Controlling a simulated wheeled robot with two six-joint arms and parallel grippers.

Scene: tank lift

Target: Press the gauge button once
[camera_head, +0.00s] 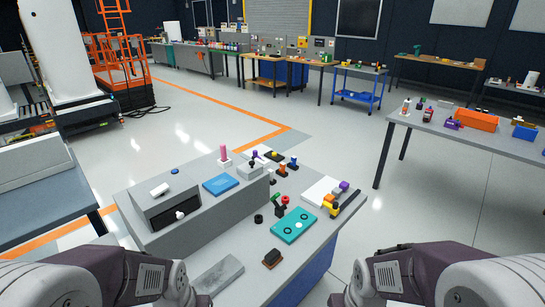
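A grey box-shaped unit (172,203) with a dark front recess stands on the left of the near workbench. A small round blue button (175,171) sits on its top, beside a white cylinder (160,189). A white knob (180,214) shows at its front. I cannot tell from markings which part is the gauge button. The dark end of my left gripper (204,300) and of my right gripper (337,299) barely show at the bottom edge, both apart from the unit. Their fingers are hidden or cut off.
On the near workbench (222,272) are a blue pad (220,184), a pink cylinder (224,155), a teal plate (293,225), a brown block (272,258) and several small coloured parts. Another table (480,139) stands at right. Open floor lies beyond.

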